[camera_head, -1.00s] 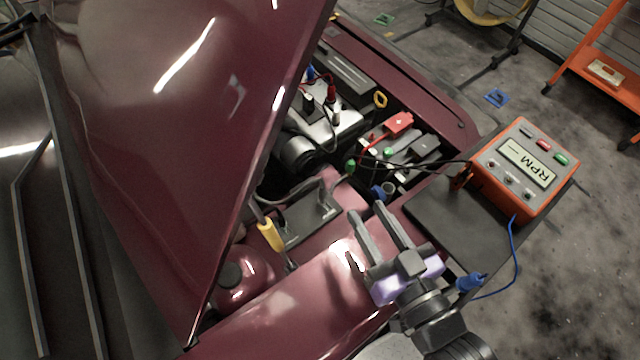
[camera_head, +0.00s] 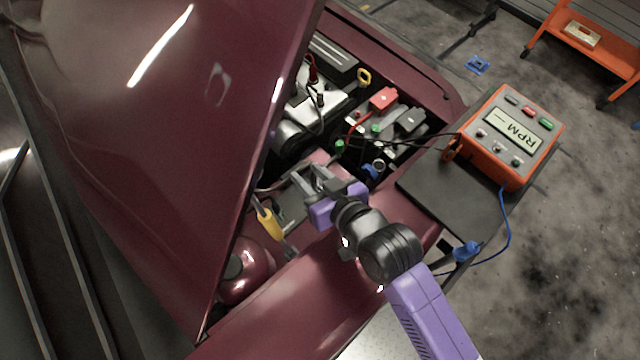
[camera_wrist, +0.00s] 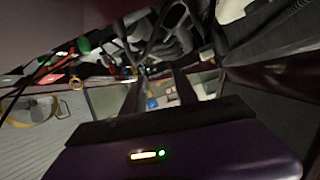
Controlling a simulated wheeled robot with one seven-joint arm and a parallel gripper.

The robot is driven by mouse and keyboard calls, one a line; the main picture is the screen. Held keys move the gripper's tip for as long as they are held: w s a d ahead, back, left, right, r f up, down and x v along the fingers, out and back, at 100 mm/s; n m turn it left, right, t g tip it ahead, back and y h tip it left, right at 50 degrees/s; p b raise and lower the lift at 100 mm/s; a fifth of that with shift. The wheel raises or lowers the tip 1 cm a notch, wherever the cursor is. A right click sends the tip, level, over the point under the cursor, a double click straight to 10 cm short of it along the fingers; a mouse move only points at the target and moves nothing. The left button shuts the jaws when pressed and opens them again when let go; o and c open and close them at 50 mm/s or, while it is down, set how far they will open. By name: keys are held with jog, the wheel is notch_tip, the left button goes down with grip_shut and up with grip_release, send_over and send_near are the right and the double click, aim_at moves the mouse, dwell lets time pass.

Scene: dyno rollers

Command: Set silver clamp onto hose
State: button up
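My gripper (camera_head: 310,178) is over the near part of the open engine bay, with its two fingers apart and nothing visible between them. Its fingers also show apart in the wrist view (camera_wrist: 158,82). A small silver ring-like part (camera_head: 379,164) with a blue piece beside it sits to the right of my gripper, near the bay's right edge; I cannot tell for sure that it is the silver clamp. A dark rounded engine part (camera_head: 290,138) lies beyond my gripper. I cannot clearly make out the hose; my gripper hides part of the bay.
The raised maroon hood (camera_head: 150,130) stands close on the left. A yellow-handled tool (camera_head: 268,222) leans at the near left of the bay. The orange RPM meter (camera_head: 507,137) is on a dark shelf (camera_head: 455,207) at the right. A red-capped terminal (camera_head: 384,98) is farther back.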

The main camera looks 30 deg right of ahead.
jog(key=w+f+n+g+b, duration=0.1)
jog(key=w+f+n+g, duration=0.1)
jog(key=w+f+g, duration=0.5)
jog(key=n+g, duration=0.1)
jog(key=g, duration=0.5)
send_over(320, 189)
jog(key=shift+s+f+h+b, duration=0.1)
jog(key=shift+f+h+b, duration=0.25)
jog(key=shift+f, duration=3.7)
grip_shut()
